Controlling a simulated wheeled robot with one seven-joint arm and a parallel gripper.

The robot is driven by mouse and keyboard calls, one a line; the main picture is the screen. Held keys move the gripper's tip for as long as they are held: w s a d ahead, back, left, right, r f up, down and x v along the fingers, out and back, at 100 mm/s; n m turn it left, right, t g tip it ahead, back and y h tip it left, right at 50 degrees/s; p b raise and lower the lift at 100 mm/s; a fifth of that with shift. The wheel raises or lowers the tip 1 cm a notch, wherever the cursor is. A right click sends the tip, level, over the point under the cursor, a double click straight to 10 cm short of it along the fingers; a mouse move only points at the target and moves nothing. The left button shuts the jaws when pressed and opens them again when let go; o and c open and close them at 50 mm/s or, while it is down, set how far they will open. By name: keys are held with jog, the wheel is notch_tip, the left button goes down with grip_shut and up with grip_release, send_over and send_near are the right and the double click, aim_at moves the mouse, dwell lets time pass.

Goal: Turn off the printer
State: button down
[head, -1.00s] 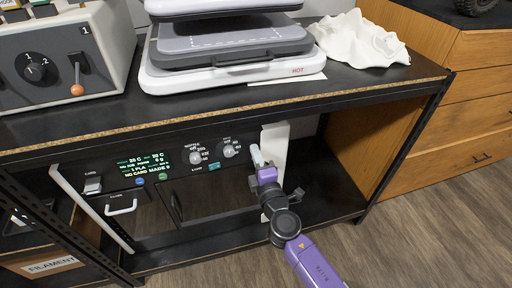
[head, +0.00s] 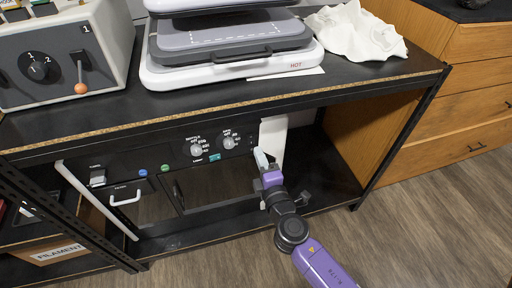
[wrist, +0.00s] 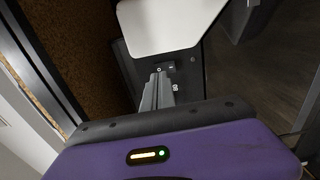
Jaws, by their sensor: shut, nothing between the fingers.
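The printer (head: 220,180) sits on the shelf under the bench in the head view, with a dark front panel, two knobs and a white right edge. Its display area (head: 142,155) is dark, with no text showing. In the wrist view a small black rocker switch (wrist: 165,67) with white marks is on a dark printer face, below a white panel (wrist: 168,24). My gripper (head: 262,158) is shut and empty at the printer's right side. In the wrist view its fingertips (wrist: 158,78) are at the switch; whether they touch it I cannot tell.
The bench top (head: 215,108) is above my arm, with a heat press (head: 228,65) on it. A black shelf post (head: 400,140) stands right of my gripper. The wooden floor (head: 420,230) at front right is clear.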

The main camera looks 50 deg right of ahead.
jog(key=shift+v, duration=1.4)
jog(key=shift+f, duration=0.1)
jog(key=s+a+r+m+t+y+p, duration=0.1)
jog(key=s+a+r+m+y+p, duration=0.1)
jog(key=s+a+r+m+y, duration=0.3)
jog(key=s+a+t+y+p, duration=0.1)
jog(key=s+a+y, duration=0.1)
jog(key=a, duration=0.5)
jog(key=s+a+r+m+g+y+p, duration=0.1)
jog(key=s+a+r+m+p, duration=0.2)
jog(key=s+r, duration=0.3)
jog(key=s+a+r+m+y+p, duration=0.1)
jog(key=s+a+r+m+p, duration=0.2)
jog(key=s, duration=0.9)
notch_tip(320, 180, up, 3)
jog(key=shift+a+r+g+y+p, duration=0.15)
jog(key=shift+r+g+y+p, duration=0.05)
jog(key=shift+g+y+p, duration=0.25)
jog(key=c, duration=2.2)
grip_release()
jog(key=shift+s, duration=0.15)
